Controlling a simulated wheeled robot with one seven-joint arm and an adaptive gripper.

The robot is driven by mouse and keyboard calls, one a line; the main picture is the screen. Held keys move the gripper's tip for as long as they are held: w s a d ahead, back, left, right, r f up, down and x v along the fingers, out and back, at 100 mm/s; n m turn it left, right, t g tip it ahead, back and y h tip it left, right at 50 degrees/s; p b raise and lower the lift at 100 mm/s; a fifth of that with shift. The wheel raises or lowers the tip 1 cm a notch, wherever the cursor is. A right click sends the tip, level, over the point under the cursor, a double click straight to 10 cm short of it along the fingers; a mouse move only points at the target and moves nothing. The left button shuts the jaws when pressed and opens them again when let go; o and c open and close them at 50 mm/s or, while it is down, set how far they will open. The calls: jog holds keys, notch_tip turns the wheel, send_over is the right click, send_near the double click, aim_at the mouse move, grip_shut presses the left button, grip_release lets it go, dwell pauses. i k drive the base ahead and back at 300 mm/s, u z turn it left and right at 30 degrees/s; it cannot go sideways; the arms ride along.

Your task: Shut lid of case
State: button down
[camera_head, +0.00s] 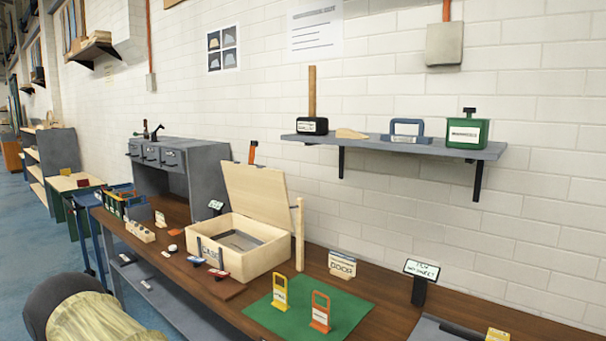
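The case (262,262) is a pale wooden box on the brown workbench, left of the picture's middle. Its lid (257,193) is open, standing up at the back and leaning slightly backward. A grey item lies inside the case, and a label is on its front. An upright wooden post (299,235) stands at the case's right end. My gripper is not in view, so whether it is open or shut is hidden.
On the workbench (375,280), small labelled tools lie before the case. A green mat (345,312) with yellow and orange tags lies to the right, near a DOOR block (342,265) and a sign (421,270). Grey drawers (205,160) stand behind left. A wall shelf (390,146) holds tools.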

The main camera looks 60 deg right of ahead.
aim_at(256, 192)
jog(key=z, duration=1.4)
